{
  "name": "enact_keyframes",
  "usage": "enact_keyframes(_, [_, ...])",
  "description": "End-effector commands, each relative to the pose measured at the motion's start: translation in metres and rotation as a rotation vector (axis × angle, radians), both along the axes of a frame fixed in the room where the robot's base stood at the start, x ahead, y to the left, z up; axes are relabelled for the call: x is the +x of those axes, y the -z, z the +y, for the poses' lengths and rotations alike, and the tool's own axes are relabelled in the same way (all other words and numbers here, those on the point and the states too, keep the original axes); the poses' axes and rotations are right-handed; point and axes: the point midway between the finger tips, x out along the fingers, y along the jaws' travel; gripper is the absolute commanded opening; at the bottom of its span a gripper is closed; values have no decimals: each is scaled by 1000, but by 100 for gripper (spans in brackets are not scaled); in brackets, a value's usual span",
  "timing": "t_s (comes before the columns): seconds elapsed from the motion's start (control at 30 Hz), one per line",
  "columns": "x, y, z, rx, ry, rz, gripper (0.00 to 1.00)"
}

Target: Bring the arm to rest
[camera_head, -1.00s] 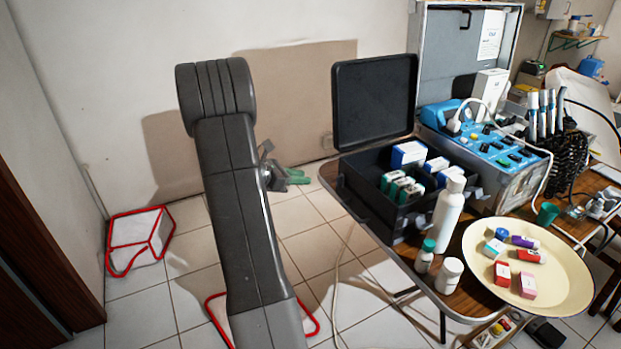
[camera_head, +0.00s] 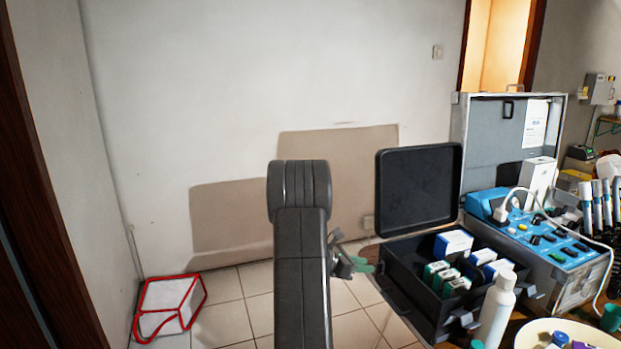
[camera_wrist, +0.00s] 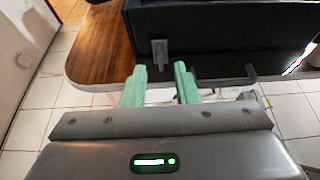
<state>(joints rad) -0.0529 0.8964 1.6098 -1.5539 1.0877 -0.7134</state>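My arm rises at the bottom middle of the head view. My gripper (camera_wrist: 163,88) shows in the wrist view as two green fingers with a gap between them; it is open and nothing is in the gap. In the head view, part of my gripper (camera_head: 352,266) shows just right of my arm, low in front of the wall, and the rest is hidden behind the arm. In the wrist view, the fingers point towards the wooden table edge (camera_wrist: 100,50) and the dark case (camera_wrist: 220,30); I cannot tell the exact distance.
The open black case (camera_head: 420,290) with several boxes stands right of my arm, before a blue device (camera_head: 545,235). A white bottle (camera_head: 495,312) and a cream tray (camera_head: 530,335) are nearer. A red-edged white bag (camera_head: 168,306) lies on the floor at left. Open floor lies between.

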Motion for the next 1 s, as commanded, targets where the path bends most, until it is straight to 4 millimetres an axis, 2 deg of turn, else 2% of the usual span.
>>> enact_keyframes(0.1, [6, 10, -22, 0, 4, 2, 27])
enact_keyframes(0.3, [15, 20, -46, 0, 2, 1, 27])
enact_keyframes(0.57, [15, 19, -44, 17, 0, -50, 27])
enact_keyframes(1.0, [15, 17, -43, 6, -1, -17, 27])
